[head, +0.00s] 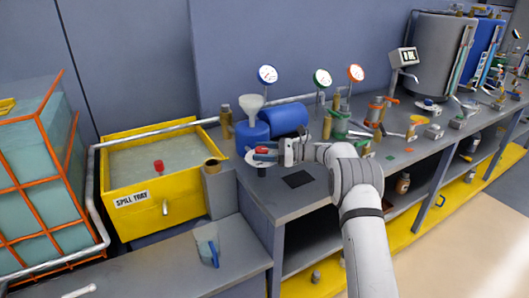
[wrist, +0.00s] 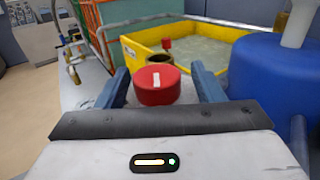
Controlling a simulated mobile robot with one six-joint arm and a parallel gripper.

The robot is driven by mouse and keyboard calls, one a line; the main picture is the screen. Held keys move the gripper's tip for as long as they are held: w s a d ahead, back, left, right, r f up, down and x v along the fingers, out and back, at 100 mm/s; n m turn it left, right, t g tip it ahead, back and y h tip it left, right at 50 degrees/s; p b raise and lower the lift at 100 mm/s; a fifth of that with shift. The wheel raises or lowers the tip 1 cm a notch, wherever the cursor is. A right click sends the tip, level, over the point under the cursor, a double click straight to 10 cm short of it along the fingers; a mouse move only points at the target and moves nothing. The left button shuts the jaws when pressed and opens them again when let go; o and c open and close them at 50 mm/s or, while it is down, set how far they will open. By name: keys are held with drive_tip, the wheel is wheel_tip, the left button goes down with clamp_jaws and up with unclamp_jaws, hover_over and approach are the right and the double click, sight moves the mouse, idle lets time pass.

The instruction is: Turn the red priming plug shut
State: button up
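The red priming plug (wrist: 157,85) is a round red knob with a white bar on its top; the bar runs nearly away from me in the wrist view. My gripper (wrist: 163,82) is open, with one blue finger on each side of the plug and a small gap showing at both sides. In the head view my gripper (head: 262,155) is at the left end of the bench, and the red plug (head: 264,149) shows small there, partly hidden. What is under the plug is hidden.
A blue container (head: 254,135) with a white funnel (head: 251,104) stands close behind my gripper; it is close at the right in the wrist view. Gauges and fittings line the bench to the right.

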sight(262, 148)
wheel_tip(262, 148, up, 10)
drive_tip(key=shift+f+p, duration=0.1)
drive_tip(key=shift+p, duration=0.2)
idle(0.4)
drive_tip(key=shift+s+r, duration=0.3)
drive_tip(key=shift+r, duration=0.05)
drive_tip(key=s+d+r+n+h+p, duration=0.1)
drive_tip(key=s+d+r+n+h, duration=0.15)
drive_tip(key=s, duration=0.45)
drive_tip(key=s+d+r+n+t+h+p, duration=0.1)
drive_tip(key=s+d+n+h+p, duration=0.2)
drive_tip(key=s, duration=0.4)
drive_tip(key=s+d+r+n+h, duration=0.1)
drive_tip(key=s+d+n+h, duration=0.2)
drive_tip(key=s, duration=0.5)
drive_tip(key=s+d+f+n+h+p, duration=0.1)
drive_tip(key=s+d+n+h, duration=0.2)
drive_tip(key=s, duration=0.5)
drive_tip(key=s+d+f+n+t+h+p, duration=0.1)
drive_tip(key=s+d+f+n+h, duration=0.1)
drive_tip(key=s+d, duration=0.4)
drive_tip(key=s+d+f+n+t+h, duration=0.1)
drive_tip(key=s+d+n+h, duration=0.3)
drive_tip(key=s, duration=0.5)
drive_tip(key=shift+s+d+f+p, duration=0.25)
drive_tip(key=shift+s+d+p, duration=0.15)
drive_tip(key=shift+d, duration=0.35)
